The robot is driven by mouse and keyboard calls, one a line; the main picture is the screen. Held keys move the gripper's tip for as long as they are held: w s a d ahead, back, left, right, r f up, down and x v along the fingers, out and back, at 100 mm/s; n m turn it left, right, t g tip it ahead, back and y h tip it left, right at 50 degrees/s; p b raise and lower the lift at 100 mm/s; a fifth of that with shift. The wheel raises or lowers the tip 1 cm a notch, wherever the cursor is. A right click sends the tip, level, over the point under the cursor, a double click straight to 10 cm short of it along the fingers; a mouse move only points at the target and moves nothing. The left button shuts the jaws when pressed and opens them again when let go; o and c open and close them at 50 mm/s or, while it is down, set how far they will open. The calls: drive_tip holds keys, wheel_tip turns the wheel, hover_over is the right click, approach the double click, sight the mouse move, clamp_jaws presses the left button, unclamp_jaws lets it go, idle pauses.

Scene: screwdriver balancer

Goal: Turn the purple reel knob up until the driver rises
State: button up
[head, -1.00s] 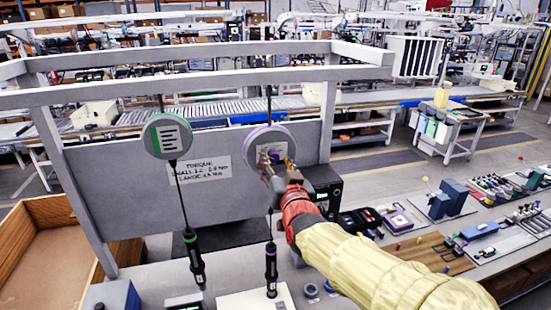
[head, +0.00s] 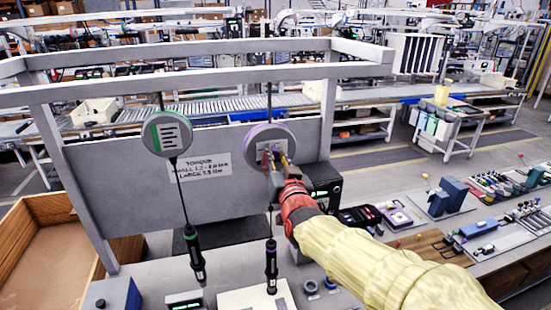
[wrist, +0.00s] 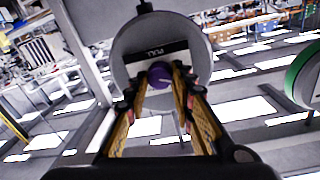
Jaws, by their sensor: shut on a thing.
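The purple-rimmed reel (head: 255,140) hangs from the grey frame in the head view. Its face fills the upper middle of the wrist view (wrist: 135,50), with a dark label reading "PULL". The purple knob (wrist: 159,73) sits at the face's centre. My gripper (wrist: 160,78) is shut on the knob, one finger on each side. In the head view my gripper (head: 272,158) covers most of the knob. The driver (head: 271,265) with a purple band hangs below this reel on a cable, upright, its tip close to a white board. My gripper hides part of the cable.
A green-rimmed reel (head: 167,134) hangs to the left with its own driver (head: 194,255), slightly tilted. A torque sign (head: 202,165) is on the back panel. A black box (head: 322,185) stands behind my wrist. Trays and parts crowd the bench at right.

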clamp_jaws()
drive_tip(key=shift+b, duration=0.55)
drive_tip(key=m+b, duration=0.1)
drive_tip(key=b, duration=0.2)
drive_tip(key=m+b, duration=0.2)
drive_tip(key=b, duration=0.1)
drive_tip(key=shift+f, duration=0.25)
drive_tip(key=m+b, duration=0.3)
drive_tip(key=b, duration=0.1)
drive_tip(key=shift+r+m+g+b, duration=0.2)
drive_tip(key=shift+m+g+b, duration=0.1)
drive_tip(key=shift+m+b, duration=0.95)
drive_tip(key=shift+r, duration=0.1)
drive_tip(key=o, duration=0.8)
unclamp_jaws()
drive_tip(key=shift+o, duration=0.2)
